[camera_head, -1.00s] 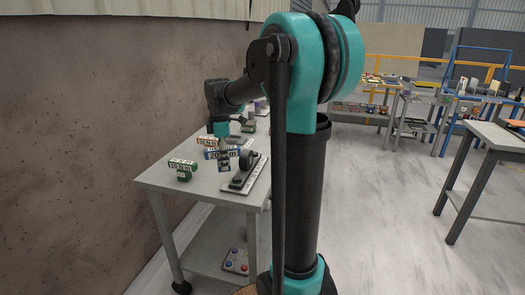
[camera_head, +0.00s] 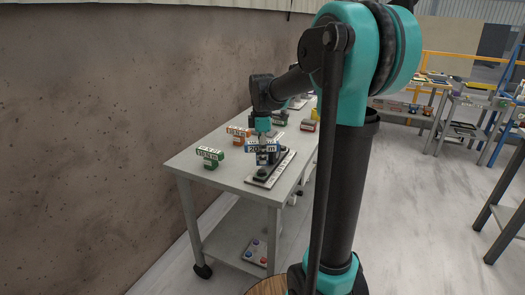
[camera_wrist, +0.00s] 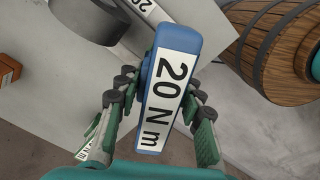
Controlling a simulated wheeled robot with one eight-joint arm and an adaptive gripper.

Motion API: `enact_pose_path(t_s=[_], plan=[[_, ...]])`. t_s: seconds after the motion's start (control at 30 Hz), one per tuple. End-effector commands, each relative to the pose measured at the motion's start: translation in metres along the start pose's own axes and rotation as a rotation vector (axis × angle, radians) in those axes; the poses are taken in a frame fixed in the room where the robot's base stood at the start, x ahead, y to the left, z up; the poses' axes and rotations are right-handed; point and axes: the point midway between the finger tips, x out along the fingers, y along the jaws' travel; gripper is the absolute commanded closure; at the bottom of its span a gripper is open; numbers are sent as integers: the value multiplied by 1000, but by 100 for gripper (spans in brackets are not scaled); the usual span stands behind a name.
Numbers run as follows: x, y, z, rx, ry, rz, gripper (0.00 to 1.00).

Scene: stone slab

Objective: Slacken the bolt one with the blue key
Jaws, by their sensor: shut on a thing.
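My gripper (camera_wrist: 160,92) is shut on the blue key (camera_wrist: 180,45), a blue block with a white "20 N m" label. In the head view, my gripper (camera_head: 263,137) points down and holds the blue key (camera_head: 249,147) above the grey table, over or close to a pale plate (camera_head: 256,182) with dark fittings. In the wrist view, part of a dark round fitting (camera_wrist: 85,20) shows at the upper left, beside a plate labelled "20". I cannot tell which fitting is bolt one. The lower end of the key and any contact with the bolt are hidden.
On the grey table (camera_head: 225,185), a green key (camera_head: 210,157) stands at the front left and an orange key (camera_head: 236,132) behind it. More small items stand farther back. A wall runs along the left. A wooden barrel (camera_wrist: 285,50) shows in the wrist view.

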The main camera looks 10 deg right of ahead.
Motion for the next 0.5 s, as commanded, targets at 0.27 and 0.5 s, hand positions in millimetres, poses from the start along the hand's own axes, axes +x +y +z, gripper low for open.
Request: enact_pose_path(t_s=[0.27, 0.5], plan=[[20, 0, 0, 0, 0, 0, 100], [30, 0, 0, 0, 0, 0, 100]])
